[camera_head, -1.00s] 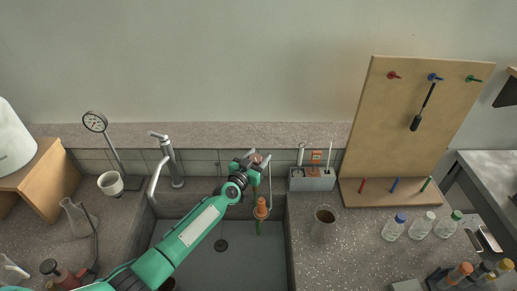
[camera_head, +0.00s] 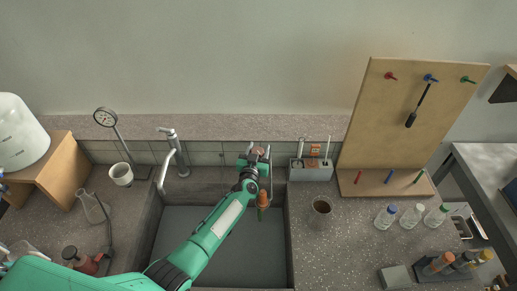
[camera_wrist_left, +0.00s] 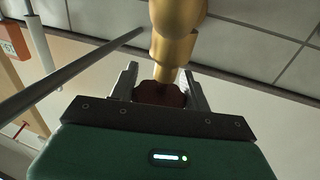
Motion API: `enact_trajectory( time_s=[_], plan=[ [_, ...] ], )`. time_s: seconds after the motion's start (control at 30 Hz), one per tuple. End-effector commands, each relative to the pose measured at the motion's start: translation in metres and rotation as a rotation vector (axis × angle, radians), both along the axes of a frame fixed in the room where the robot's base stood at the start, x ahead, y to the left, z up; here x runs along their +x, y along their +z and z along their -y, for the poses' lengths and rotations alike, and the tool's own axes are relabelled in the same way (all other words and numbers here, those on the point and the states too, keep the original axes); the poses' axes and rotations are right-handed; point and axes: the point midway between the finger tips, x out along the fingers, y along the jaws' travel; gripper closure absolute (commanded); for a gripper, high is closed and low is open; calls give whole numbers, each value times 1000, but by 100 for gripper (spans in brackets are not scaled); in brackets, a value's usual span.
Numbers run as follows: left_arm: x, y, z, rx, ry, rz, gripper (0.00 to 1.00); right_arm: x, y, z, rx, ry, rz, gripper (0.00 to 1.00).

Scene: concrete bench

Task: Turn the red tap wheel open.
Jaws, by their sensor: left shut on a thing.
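The red tap wheel shows in the left wrist view as a dark red disc (camera_wrist_left: 160,94) under a brass tap body (camera_wrist_left: 178,35). My left gripper (camera_wrist_left: 162,88) is shut on the wheel, with one finger on each side of it. In the head view my left gripper (camera_head: 255,159) is at the back right of the sink, near the wall, and a bit of reddish wheel (camera_head: 258,150) shows at it. The arm and gripper hide most of the tap there. An orange-brown piece with a green lower end (camera_head: 262,200) hangs just below the gripper. My right gripper is out of view.
The grey sink (camera_head: 220,262) lies under my arm. A chrome faucet (camera_head: 178,155) stands to the left. The pegboard (camera_head: 405,120) is further right.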

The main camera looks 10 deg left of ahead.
Motion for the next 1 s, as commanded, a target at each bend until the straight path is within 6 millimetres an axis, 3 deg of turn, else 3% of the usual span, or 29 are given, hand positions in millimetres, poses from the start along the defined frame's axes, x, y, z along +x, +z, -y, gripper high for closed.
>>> enact_trajectory(
  time_s=[0.27,0.3,0.67,1.0],
  plan=[
    [-1,-2,0,0,-1,-3,75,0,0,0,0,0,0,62],
    [-1,-2,0,0,-1,-3,45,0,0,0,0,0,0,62],
    [-3,-1,0,-1,-1,-2,45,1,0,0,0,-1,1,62],
    [-42,-2,-1,-4,0,-2,45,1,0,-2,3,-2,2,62]
  ],
)
